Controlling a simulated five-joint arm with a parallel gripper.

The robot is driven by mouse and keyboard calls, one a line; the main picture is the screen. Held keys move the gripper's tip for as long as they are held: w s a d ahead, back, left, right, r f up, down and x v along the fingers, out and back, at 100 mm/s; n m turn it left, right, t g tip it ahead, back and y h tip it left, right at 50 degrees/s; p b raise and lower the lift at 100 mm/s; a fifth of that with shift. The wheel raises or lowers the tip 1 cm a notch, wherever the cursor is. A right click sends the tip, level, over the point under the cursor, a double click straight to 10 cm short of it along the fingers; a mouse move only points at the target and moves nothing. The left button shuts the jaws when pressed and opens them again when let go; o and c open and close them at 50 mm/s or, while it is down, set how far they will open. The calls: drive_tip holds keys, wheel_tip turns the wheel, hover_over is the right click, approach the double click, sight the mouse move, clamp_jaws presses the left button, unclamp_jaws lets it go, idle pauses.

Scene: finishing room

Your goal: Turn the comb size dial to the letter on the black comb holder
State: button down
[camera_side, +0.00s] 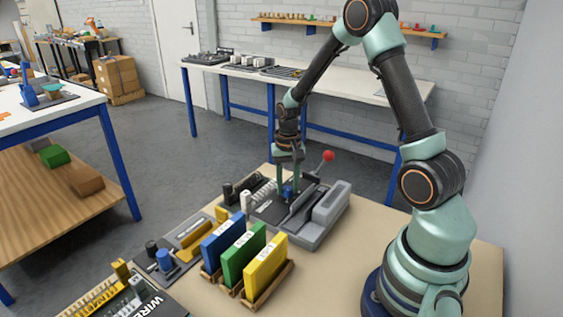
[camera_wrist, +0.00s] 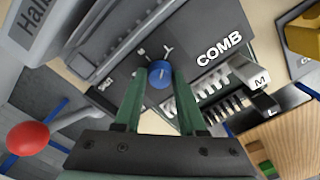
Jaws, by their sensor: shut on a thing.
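The blue comb size dial (camera_wrist: 160,73) sits on the dark face of the binding machine (camera_wrist: 195,45), with a pale pointer mark and small white marks beyond it that I cannot read surely. My gripper (camera_wrist: 159,80) is shut on the dial, one finger on each side. In the side view my gripper (camera_side: 288,187) reaches down to the machine (camera_side: 325,212). The black comb holder (camera_wrist: 268,113) carries a white letter that looks like L. The white holder (camera_wrist: 262,80) beside it is marked M. Pale combs lie next to them.
A red-knobbed lever (camera_side: 328,155) rises behind the machine; its knob (camera_wrist: 28,138) shows at left in the wrist view. Blue (camera_side: 222,240), green (camera_side: 243,256) and yellow (camera_side: 266,264) binders stand in front. Bare tabletop (camera_side: 335,265) lies to their right.

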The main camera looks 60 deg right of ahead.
sight(288, 188)
drive_tip(key=shift+m, duration=0.6)
drive_tip(key=c, duration=0.5)
unclamp_jaws()
wheel_tip(288, 188, up, 12)
drive_tip(key=shift+r, duration=0.1)
